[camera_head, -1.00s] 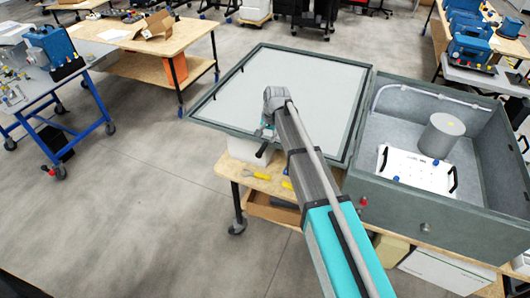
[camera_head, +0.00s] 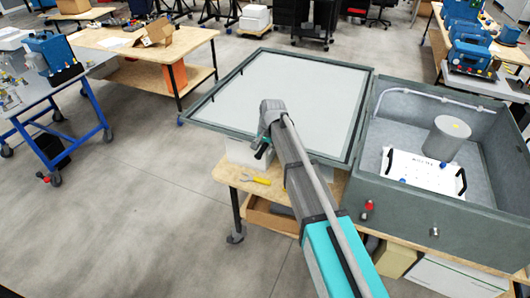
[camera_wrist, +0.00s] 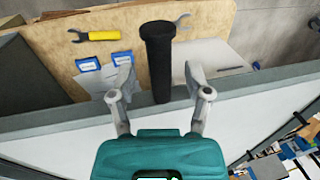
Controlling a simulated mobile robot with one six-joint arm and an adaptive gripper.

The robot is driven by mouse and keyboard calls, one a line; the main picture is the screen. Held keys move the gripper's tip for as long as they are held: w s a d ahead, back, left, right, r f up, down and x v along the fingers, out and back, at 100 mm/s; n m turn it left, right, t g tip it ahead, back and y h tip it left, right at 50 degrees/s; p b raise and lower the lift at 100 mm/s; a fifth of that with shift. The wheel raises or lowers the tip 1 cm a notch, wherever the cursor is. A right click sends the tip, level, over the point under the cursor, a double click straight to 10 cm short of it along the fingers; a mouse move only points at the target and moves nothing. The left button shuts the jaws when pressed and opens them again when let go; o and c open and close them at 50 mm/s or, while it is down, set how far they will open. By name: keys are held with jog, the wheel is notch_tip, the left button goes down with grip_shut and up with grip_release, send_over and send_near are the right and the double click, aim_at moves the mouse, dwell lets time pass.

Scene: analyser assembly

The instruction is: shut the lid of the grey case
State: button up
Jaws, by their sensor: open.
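The grey case (camera_head: 400,200) stands open at the right of the head view. Its lid (camera_head: 215,110) is folded out to the left, with its pale inner face up. A black cylindrical handle (camera_wrist: 157,60) sticks out past the lid's edge (camera_wrist: 240,92) in the wrist view. My gripper (camera_wrist: 158,78) is open, with one finger on each side of the handle; I cannot tell whether either finger touches it. In the head view my gripper (camera_head: 263,148) is at the lid's near edge, partly hidden by my arm.
A grey cylinder (camera_head: 446,138) and a white plate with black handles (camera_head: 420,172) are inside the case. A wooden bench (camera_head: 232,173) below the lid carries a yellow-handled wrench (camera_wrist: 103,35) and blue-labelled items (camera_wrist: 88,65). Open floor (camera_head: 130,210) lies to the left.

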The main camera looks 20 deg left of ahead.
jog(key=shift+f, duration=0.1)
dwell(0.3)
grip_shut()
